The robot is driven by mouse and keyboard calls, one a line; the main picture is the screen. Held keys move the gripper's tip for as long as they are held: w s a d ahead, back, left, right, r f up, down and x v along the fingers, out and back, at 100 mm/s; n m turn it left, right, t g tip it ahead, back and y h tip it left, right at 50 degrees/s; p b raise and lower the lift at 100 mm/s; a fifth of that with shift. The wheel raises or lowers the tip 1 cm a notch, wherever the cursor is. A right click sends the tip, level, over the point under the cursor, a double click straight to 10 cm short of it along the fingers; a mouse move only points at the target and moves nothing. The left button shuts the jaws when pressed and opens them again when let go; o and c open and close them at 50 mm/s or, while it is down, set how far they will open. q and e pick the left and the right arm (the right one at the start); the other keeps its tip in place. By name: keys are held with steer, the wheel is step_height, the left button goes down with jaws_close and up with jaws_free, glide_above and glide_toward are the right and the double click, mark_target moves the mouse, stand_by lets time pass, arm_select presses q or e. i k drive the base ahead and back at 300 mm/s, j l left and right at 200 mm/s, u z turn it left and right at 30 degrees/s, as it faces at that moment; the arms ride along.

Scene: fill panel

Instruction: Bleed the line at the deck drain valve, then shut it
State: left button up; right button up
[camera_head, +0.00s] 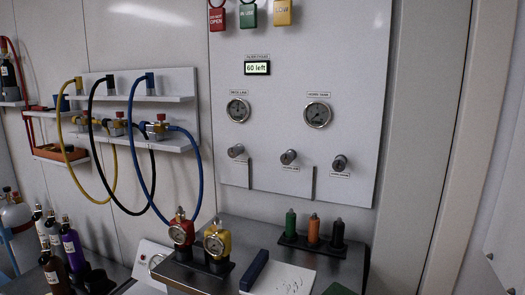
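A light grey fill panel (300,60) stands upright in the middle of the camera_head view. Three metal valve knobs sit low on it: a left knob (236,151), a middle knob (288,157) and a right knob (340,163). Their small labels are too blurred to read, so I cannot tell which is the deck drain valve, or whether any is open. A left round gauge (238,110) and a right round gauge (317,114) are above the knobs. A display (257,68) reads "60 left". Neither gripper is in view.
Hoses, including a blue hose (197,165), hang from a shelf (165,143) at left. Red (181,230) and yellow (216,240) gauge fittings and several coloured plugs stand on the dark counter (240,228). Red, green and yellow tags hang above. Cylinders crowd the lower left.

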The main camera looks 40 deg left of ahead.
mark_target(233, 153)
steer(key=u, duration=1.55)
steer(key=k+j, duration=0.1)
steer(key=j, duration=0.2)
steer(key=k+j+u, duration=0.15)
steer(key=j, duration=0.15)
